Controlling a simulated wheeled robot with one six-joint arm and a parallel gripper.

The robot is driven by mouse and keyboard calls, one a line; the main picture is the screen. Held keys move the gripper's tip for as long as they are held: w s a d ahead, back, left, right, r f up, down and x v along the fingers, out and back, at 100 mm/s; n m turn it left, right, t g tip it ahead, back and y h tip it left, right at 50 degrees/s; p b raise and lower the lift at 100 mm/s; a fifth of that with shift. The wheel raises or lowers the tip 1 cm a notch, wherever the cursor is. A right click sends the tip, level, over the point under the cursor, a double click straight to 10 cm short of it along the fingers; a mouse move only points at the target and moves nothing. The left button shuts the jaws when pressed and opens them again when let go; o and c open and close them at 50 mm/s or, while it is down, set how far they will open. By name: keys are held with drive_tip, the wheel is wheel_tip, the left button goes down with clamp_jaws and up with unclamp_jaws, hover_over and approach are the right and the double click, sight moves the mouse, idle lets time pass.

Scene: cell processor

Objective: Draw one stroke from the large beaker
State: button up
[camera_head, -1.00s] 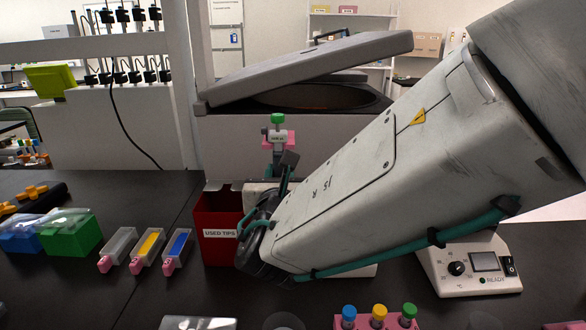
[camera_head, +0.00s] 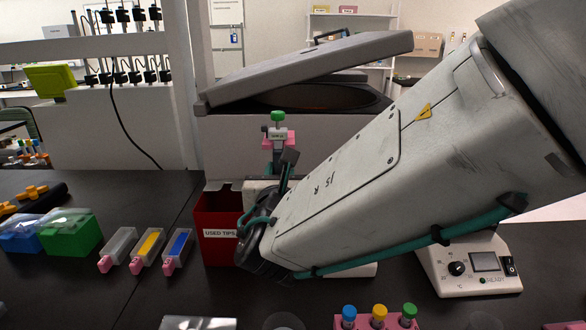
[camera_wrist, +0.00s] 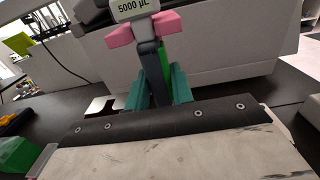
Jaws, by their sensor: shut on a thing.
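My gripper (camera_wrist: 158,90) has teal fingers shut on a pipette (camera_wrist: 146,45), which bears a "5000 µL" label and pink side pieces. In the head view the pipette (camera_head: 278,136) stands about upright, with a green top, in front of the grey machine. My gripper (camera_head: 284,178) is partly hidden there by my own arm. The pipette's lower end and tip are hidden in both views. I cannot make out the large beaker for certain; a round clear thing (camera_head: 284,321) is cut off at the bottom edge of the head view.
A red used-tips bin (camera_head: 217,248) stands beside my wrist. Tip boxes (camera_head: 150,248) and a green box (camera_head: 72,236) are at left. A pink rack (camera_head: 378,321) with capped tubes is at the front, and a small control device (camera_head: 472,265) at right. The grey machine's lid (camera_head: 310,65) is raised.

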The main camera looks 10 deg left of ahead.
drive_tip(key=v, duration=0.9)
drive_tip(key=shift+a, duration=0.1)
